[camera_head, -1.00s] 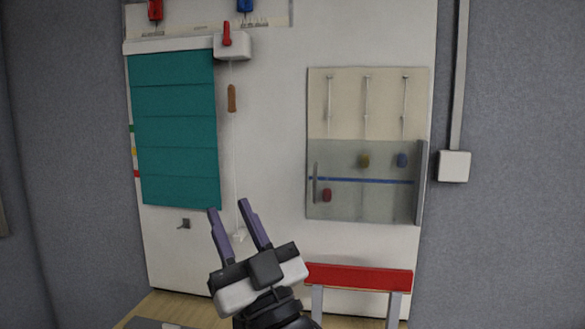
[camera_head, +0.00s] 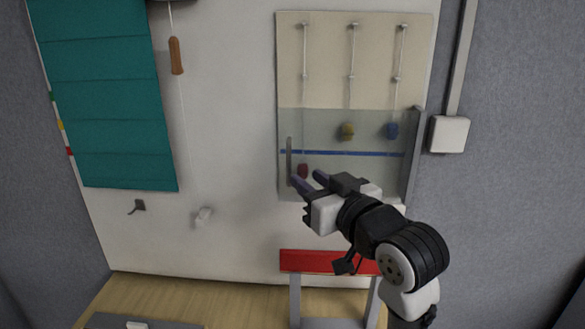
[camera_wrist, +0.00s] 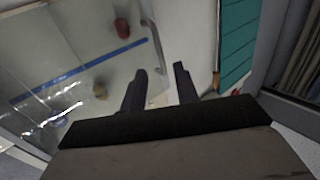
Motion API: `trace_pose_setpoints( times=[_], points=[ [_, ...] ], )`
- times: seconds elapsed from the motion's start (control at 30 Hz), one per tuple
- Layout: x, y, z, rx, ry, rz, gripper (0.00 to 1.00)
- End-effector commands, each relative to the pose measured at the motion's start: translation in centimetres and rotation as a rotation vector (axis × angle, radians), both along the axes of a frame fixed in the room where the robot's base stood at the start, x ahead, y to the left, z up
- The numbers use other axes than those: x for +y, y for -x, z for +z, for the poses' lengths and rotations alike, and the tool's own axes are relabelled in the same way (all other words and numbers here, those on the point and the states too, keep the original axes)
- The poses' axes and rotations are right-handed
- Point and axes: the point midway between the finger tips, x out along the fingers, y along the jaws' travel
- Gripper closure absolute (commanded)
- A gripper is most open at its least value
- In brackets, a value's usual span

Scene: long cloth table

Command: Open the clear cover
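The clear cover (camera_head: 350,168) is shut over the lower half of the cream panel, with a blue stripe across it. Its grey upright handle (camera_head: 289,160) is near its left edge. My gripper (camera_head: 306,178) is in front of the cover's lower left, with its fingertips close to the handle's lower end. In the wrist view the two dark fingers (camera_wrist: 160,72) are apart with nothing held. The handle (camera_wrist: 153,42) there runs down toward the gap between them. I cannot tell how far in front of the handle the fingertips are.
A grey post (camera_head: 412,155) stands along the cover's right edge. Red, yellow and blue pieces show behind the cover. A red-topped frame (camera_head: 325,261) stands below. A teal blind (camera_head: 105,95) and a cord with a wooden pull (camera_head: 176,56) hang left.

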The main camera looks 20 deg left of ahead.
Motion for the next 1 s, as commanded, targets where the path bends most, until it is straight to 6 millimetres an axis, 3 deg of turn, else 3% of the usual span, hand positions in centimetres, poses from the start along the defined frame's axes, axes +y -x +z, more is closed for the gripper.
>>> trace_pose_setpoints(
  times=[0.1, 0.3, 0.77, 1.0],
  points=[
    [2.0, -1.6, 0.0, 0.0, 0.001, 0.003, 0.7],
    [4.3, -3.6, 0.0, 0.0, 0.0, 0.0, 0.7],
    [5.2, -4.4, 0.0, -0.002, 0.001, -0.001, 0.7],
    [5.2, -4.4, 0.0, -0.001, 0.0, 0.0, 1.0]
  ],
)
